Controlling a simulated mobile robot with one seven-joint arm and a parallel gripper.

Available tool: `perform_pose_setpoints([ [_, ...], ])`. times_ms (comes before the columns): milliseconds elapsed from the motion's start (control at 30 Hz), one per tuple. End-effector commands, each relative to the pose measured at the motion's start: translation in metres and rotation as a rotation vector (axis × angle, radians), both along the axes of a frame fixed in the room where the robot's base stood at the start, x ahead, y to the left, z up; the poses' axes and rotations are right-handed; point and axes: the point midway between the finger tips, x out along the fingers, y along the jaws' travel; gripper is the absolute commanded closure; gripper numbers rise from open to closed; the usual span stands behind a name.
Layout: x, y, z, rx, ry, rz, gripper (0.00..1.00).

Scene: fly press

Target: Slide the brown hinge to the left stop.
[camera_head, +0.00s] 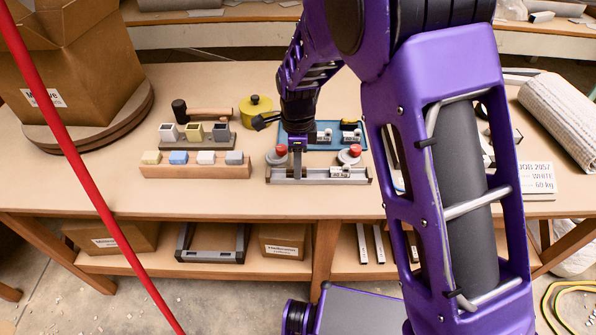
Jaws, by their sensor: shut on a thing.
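My gripper (297,174) points down into a long grey channel (318,181) at the front of the table, left of its middle. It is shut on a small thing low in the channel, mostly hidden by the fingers. I cannot make out a brown hinge from this view. The channel's left end (268,176) is a short way left of my gripper. A pale labelled block (346,172) sits in the right part of the channel.
Two round pieces with red tops (281,150) (355,150) stand behind the channel. A blue tray (325,146) lies behind them. A wooden rack of coloured blocks (195,171) is to the left. My arm covers the table right of the channel.

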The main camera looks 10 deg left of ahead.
Motion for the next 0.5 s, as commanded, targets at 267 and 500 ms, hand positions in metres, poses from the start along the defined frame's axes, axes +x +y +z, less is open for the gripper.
perform_pose_setpoints([
  [267,-0.002,0.007,0.001,0.0,0.0,0.002,1.0],
  [500,-0.005,0.018,0.0,0.0,0.001,0.001,1.0],
])
